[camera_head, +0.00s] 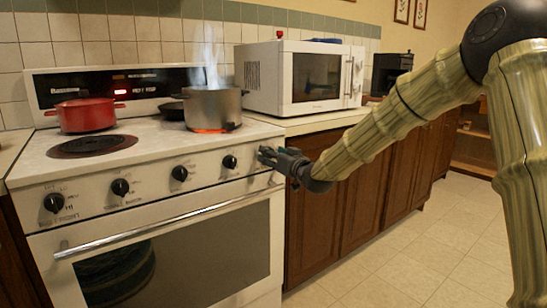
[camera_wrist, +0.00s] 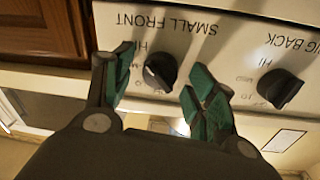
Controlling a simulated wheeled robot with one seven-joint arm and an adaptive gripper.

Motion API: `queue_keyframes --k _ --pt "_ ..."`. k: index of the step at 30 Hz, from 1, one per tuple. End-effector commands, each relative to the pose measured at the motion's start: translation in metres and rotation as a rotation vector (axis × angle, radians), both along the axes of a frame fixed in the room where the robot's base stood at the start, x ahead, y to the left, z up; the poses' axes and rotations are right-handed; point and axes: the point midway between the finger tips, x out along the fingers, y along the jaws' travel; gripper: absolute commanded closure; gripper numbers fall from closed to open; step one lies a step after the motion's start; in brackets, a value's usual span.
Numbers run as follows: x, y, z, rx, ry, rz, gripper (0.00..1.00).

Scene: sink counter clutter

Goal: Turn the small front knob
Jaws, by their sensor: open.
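The small front knob (camera_wrist: 160,70) is black and round, on the white stove panel under the label "SMALL FRONT", which reads upside down in the wrist view. My gripper (camera_wrist: 159,75) is open, with one green-padded finger on each side of the knob. Gaps show between the fingers and the knob, so I see no grip on it. In the head view my gripper (camera_head: 270,158) is at the right end of the stove's front panel and hides this knob. The knob's pointer direction is hard to read.
The big back knob (camera_wrist: 280,88) is just right of my fingers in the wrist view. A steaming pot (camera_head: 212,108) sits on a glowing burner, and a red pot (camera_head: 86,115) stands at the left. The oven handle (camera_head: 165,229) runs below the panel. The floor at right is clear.

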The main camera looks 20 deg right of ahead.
Motion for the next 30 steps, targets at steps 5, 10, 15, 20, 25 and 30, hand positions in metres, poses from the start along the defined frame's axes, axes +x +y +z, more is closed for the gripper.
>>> queue_keyframes --k 5,10,15,20,25,30 --pt "-0.0002 -0.0003 -0.0002 0.0 0.0 0.0 0.58" --pt "-0.0004 -0.0005 -0.0002 0.0 0.0 0.0 0.89" --pt "-0.0004 -0.0005 -0.0002 -0.003 -0.001 0.0 0.89" --pt "-0.0003 -0.0007 0.0003 -0.031 -0.011 0.0 0.89" --pt "-0.0001 0.0002 0.0005 -0.111 -0.038 0.001 0.89" --pt "0.0001 0.0005 0.0005 -0.234 -0.083 0.001 0.89"
